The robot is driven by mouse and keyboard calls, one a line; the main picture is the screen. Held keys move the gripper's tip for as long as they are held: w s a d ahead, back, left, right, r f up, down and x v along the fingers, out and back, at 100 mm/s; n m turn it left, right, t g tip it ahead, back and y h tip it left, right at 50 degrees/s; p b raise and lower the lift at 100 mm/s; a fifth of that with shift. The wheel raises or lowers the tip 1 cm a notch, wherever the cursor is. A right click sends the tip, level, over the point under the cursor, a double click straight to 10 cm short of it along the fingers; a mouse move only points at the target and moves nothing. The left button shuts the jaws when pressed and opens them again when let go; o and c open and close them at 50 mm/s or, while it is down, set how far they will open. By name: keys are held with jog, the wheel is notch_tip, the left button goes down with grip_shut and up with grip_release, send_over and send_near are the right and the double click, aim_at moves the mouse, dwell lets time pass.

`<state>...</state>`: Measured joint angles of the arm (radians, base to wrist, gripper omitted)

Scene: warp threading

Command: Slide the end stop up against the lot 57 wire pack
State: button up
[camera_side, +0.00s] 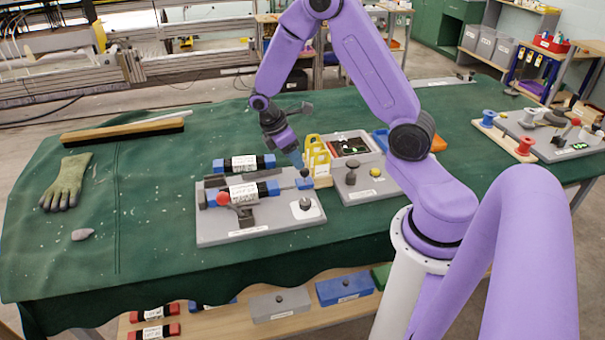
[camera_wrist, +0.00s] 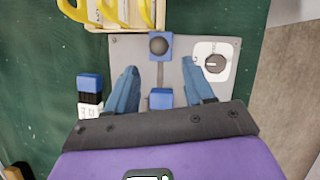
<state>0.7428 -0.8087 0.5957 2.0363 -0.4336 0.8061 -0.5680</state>
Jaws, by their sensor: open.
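A blue block with a dark round knob, which looks like the end stop (camera_side: 304,184), sits on the rail of a grey board (camera_side: 265,232). In the wrist view the end stop (camera_wrist: 154,58) is at the far end of the rail. A wire pack with blue ends and a white label (camera_side: 243,191) lies in the board's holder; its blue end (camera_wrist: 161,98) faces the stop across a gap of rail. A similar pack (camera_side: 235,163) lies behind it. I cannot read the lot numbers. My gripper (camera_side: 299,165) is open and empty above the end stop; its fingers (camera_wrist: 160,68) straddle the rail.
A round dial on a white plate (camera_side: 305,208) is on the board's near right. A grey unit with a screen (camera_side: 352,148) is to the right. A glove (camera_side: 67,183) and brush (camera_side: 122,131) lie left.

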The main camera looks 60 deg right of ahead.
aim_at(301, 171)
jog(key=x, duration=0.8)
jog(key=shift+c, duration=0.4)
